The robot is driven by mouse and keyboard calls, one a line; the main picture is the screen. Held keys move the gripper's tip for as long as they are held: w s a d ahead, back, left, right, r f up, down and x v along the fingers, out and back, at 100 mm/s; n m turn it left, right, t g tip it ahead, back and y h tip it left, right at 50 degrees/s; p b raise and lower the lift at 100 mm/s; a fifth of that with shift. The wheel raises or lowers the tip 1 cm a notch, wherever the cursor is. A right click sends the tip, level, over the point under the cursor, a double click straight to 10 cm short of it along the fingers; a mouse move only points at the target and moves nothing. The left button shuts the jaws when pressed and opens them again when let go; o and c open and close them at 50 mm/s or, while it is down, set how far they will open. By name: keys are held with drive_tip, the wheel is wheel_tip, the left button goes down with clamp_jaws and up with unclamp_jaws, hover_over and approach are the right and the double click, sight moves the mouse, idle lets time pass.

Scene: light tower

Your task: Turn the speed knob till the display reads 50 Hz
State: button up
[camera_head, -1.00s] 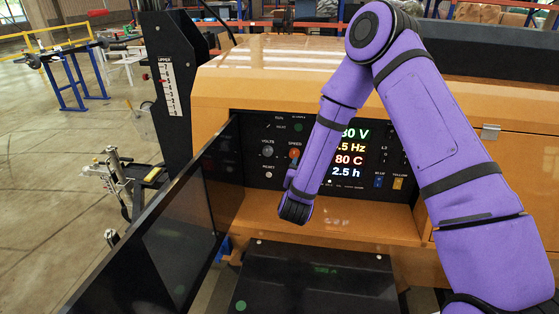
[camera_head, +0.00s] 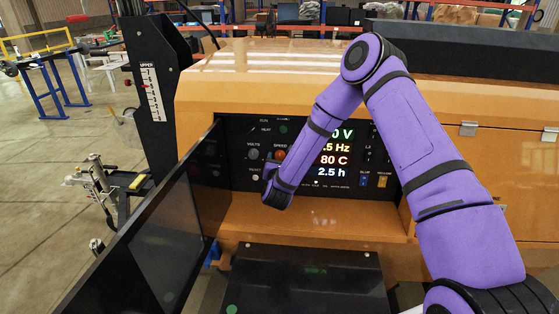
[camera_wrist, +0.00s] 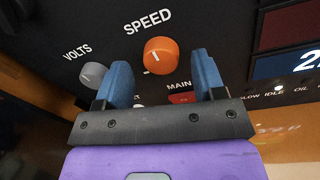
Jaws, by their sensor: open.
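The orange speed knob (camera_wrist: 161,57) sits under the word SPEED on the black control panel (camera_head: 235,185). My gripper (camera_wrist: 162,78) is open, with one blue finger on each side below the knob. I cannot tell whether the fingers reach the knob's depth; the knob is not gripped. The display (camera_head: 335,152) shows lines ending in V, Hz, 80 C and 2.5 h. The Hz line reads ".5 Hz" at its visible end; my arm hides its front digits. In the wrist view the display (camera_wrist: 290,65) is mostly cut off.
A grey volts knob (camera_wrist: 93,75) is left of the left finger. A red MAIN control (camera_wrist: 181,98) lies close to the right finger. The open dark panel door (camera_head: 150,235) stands left of the panel. An orange ledge (camera_head: 320,217) runs below it.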

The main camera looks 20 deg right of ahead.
drive_tip(key=shift+w+d, duration=0.2)
drive_tip(key=shift+w, duration=0.15)
drive_tip(key=shift+c, duration=0.2)
drive_tip(key=c, duration=0.9)
drive_tip(key=shift+a, duration=0.1)
drive_tip(key=shift+s+a+f+m, duration=0.1)
drive_tip(key=shift+f+m, duration=0.1)
drive_tip(key=shift+m, duration=0.2)
drive_tip(key=shift+d+r+m, duration=0.1)
drive_tip(key=shift+d+m, duration=0.1)
drive_tip(key=shift+m, duration=1.5)
